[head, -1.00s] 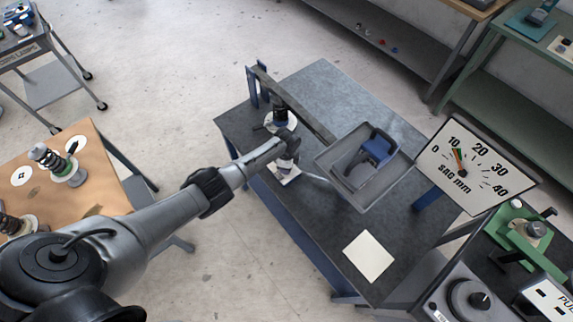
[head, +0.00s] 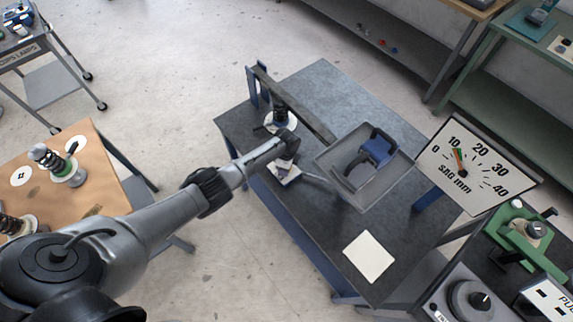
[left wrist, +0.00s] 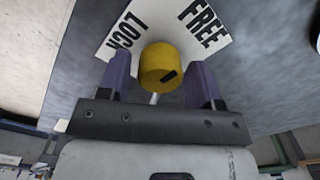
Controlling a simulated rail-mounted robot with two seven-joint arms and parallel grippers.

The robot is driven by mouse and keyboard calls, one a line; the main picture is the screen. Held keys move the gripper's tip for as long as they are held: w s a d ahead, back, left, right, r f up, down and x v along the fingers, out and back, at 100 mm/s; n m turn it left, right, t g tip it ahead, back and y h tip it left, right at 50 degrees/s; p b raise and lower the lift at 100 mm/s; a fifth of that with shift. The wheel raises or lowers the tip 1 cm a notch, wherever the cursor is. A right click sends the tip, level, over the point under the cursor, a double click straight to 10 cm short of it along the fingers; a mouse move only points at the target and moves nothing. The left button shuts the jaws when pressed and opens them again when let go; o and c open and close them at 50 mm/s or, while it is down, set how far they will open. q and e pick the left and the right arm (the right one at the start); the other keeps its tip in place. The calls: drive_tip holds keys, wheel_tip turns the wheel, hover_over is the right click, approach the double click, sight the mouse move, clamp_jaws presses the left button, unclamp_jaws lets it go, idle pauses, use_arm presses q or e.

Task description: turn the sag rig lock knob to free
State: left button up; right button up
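The yellow lock knob (left wrist: 160,66) shows in the left wrist view, with a short black mark on its lower right. Behind it is a white plate (left wrist: 172,30) reading LOCK on the left and FREE on the right. My left gripper (left wrist: 160,78) has its two purple fingers spread on either side of the knob; a narrow gap shows at the left finger, and contact on the right is unclear. In the head view my left gripper (head: 287,162) is over the rig's near edge, where my arm hides the knob. My right gripper is out of view.
A grey pan (head: 335,183) holding a blue object (head: 377,149) is right of my left gripper. A SAG mm gauge (head: 476,165) stands farther right, its needle near 10. A pale sheet (head: 368,257) lies on the dark bench (head: 325,95). A dark beam (head: 290,102) runs behind the gripper.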

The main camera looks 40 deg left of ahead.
use_arm(q)
drive_tip(key=shift+o, duration=0.8)
drive_tip(key=shift+r, duration=0.25)
wheel_tip(320, 180, up, 13)
drive_tip(key=p, duration=0.2)
drive_tip(key=shift+r+p, duration=0.15)
drive_tip(key=shift+p, duration=0.2)
